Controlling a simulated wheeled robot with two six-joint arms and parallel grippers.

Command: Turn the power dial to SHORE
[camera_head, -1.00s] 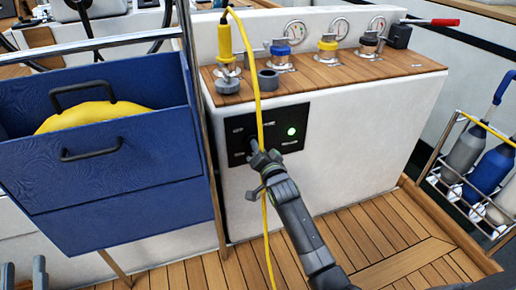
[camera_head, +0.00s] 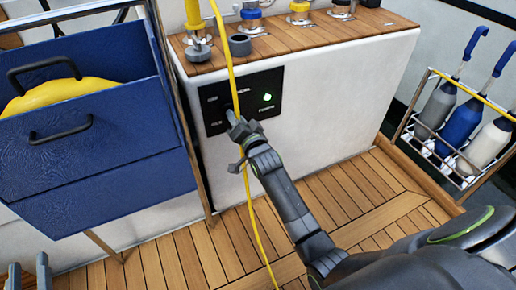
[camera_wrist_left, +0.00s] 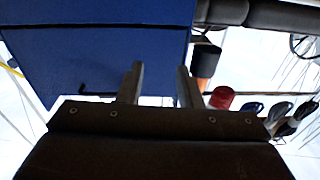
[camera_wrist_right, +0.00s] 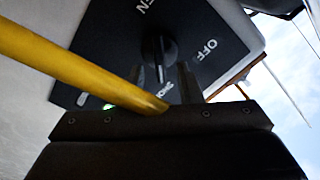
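The black power panel (camera_head: 254,85) with a lit green light is on the front of the white console. In the right wrist view its dial (camera_wrist_right: 159,48) is a black knob with a raised ridge, among the labels OFF, SHORE and one ending in EN. The SHORE label is nearest the fingers, partly covered. The ridge lies roughly toward SHORE; which end is the pointer I cannot tell. My right gripper (camera_head: 232,114) is at the dial, fingers apart on either side of the ridge's lower end; contact is unclear. My left gripper (camera_head: 28,270) is open and empty at lower left.
A yellow cable (camera_head: 238,104) hangs in front of the panel and crosses close before my right fingers (camera_wrist_right: 90,73). A blue drawer unit (camera_head: 95,150) with a yellow item stands left. A rack (camera_head: 438,150) of bottles stands right.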

